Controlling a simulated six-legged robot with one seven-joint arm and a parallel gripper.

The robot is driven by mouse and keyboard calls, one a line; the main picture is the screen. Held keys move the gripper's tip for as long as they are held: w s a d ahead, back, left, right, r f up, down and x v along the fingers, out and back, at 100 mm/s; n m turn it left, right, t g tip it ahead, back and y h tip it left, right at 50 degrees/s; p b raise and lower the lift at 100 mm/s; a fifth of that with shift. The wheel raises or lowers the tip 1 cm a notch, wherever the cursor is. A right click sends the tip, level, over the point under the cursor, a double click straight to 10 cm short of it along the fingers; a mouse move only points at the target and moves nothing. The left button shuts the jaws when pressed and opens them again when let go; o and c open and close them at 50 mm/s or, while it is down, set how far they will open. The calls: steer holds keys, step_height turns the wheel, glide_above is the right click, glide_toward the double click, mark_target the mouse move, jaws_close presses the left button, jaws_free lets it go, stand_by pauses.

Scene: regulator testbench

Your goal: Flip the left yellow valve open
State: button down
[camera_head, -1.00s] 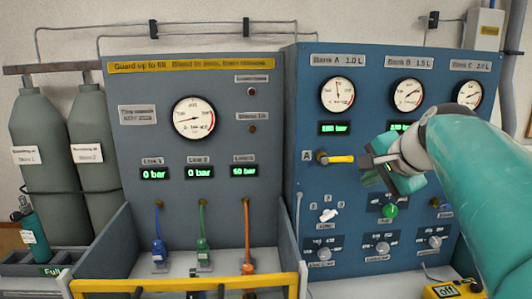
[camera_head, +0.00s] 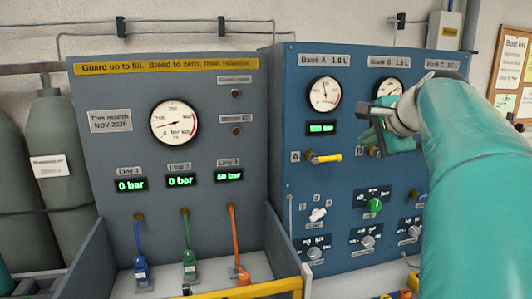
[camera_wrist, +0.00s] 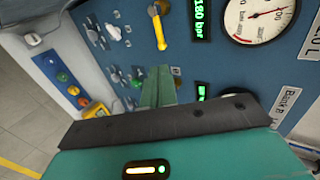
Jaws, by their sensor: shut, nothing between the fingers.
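The left yellow valve (camera_head: 326,157) is on the blue panel beside the label A, below the Bank A gauge. Its handle lies roughly level, pointing right. In the wrist view the yellow handle (camera_wrist: 160,28) shows at the top, beyond the fingers. My gripper (camera_head: 362,112) is shut and empty, above and to the right of that handle and apart from it. In the wrist view its closed fingers (camera_wrist: 158,88) point at the panel. A second valve beside the label B (camera_head: 359,152) is mostly hidden behind my gripper.
The blue panel (camera_head: 292,110) carries gauges, a green knob (camera_head: 375,205) and several grey knobs below. The grey panel (camera_head: 90,150) with three hoses stands left, with a yellow bar (camera_head: 262,289) in front. Grey cylinders (camera_head: 55,150) stand at far left.

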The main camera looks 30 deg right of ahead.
glide_toward(333, 158)
steer(key=x, duration=0.6)
steer(key=shift+w+d+f, duration=0.15)
steer(key=shift+w+f, duration=0.05)
steer(key=shift+w, duration=0.1)
stand_by(0.4)
